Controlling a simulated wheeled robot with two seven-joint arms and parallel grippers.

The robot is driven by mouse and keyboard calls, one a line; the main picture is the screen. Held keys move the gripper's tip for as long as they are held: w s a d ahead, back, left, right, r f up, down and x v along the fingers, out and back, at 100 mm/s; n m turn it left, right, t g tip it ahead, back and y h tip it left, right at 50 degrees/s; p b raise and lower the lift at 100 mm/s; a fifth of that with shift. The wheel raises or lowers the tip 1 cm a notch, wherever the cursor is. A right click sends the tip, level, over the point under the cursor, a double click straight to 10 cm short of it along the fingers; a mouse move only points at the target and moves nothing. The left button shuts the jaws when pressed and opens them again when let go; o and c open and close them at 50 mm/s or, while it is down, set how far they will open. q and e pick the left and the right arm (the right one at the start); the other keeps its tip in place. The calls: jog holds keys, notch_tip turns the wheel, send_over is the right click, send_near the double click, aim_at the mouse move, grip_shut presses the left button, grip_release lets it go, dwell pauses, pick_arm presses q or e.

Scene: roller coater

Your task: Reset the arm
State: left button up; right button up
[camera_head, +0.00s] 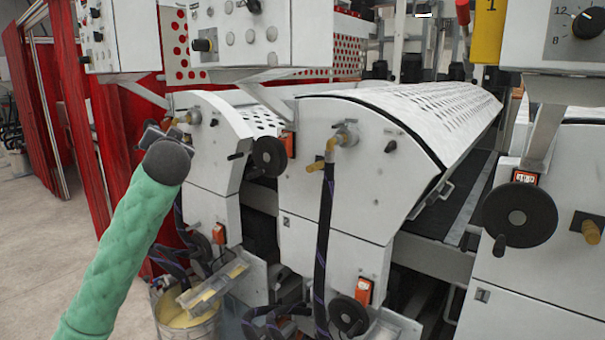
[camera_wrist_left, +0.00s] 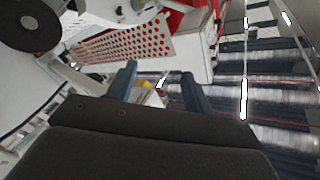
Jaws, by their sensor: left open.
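My left arm (camera_head: 125,245), in a green sleeve, comes in from the lower left of the head view and reaches up and forward. Its dark rounded wrist end (camera_head: 167,161) is near the left white machine unit. My left gripper (camera_head: 155,132) is just beyond that wrist and partly hidden by it. In the left wrist view the two blue-grey fingers of this gripper (camera_wrist_left: 160,85) stand apart with nothing held between them. My right arm and gripper are not in view.
The roller coater's white housings (camera_head: 345,185) fill the middle and right, with black handwheels (camera_head: 519,215) and a black hose (camera_head: 324,250). A bucket of yellowish liquid (camera_head: 187,320) stands low beside my arm. Red curtains (camera_head: 118,150) hang behind. Open floor (camera_head: 40,240) lies left.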

pick_arm(q)
jog(key=s+d+f+g+h, duration=0.25)
jog(key=s+d+f, duration=0.2)
jog(key=f, duration=1.05)
jog(key=s+d+f+m+g+h, duration=0.15)
jog(key=s+d+f+g, duration=0.35)
jog(key=f, duration=1)
jog(key=s+d+f+n+g+h, duration=0.1)
jog(key=s+d+f+h, duration=0.35)
jog(key=f, duration=1.05)
jog(key=s+d+f+g, duration=0.1)
jog(key=s+f+g, duration=0.1)
jog(key=s+f, duration=0.7)
jog(key=s+d+f+g, duration=0.1)
jog(key=s+f+g, duration=0.2)
jog(key=s+f, duration=0.7)
jog(key=s+d+f+g, duration=0.1)
jog(key=s+f+g, duration=0.1)
jog(key=s+f, duration=0.8)
jog(key=s+n, duration=0.1)
jog(key=s, duration=0.8)
jog(key=shift+f, duration=0.15)
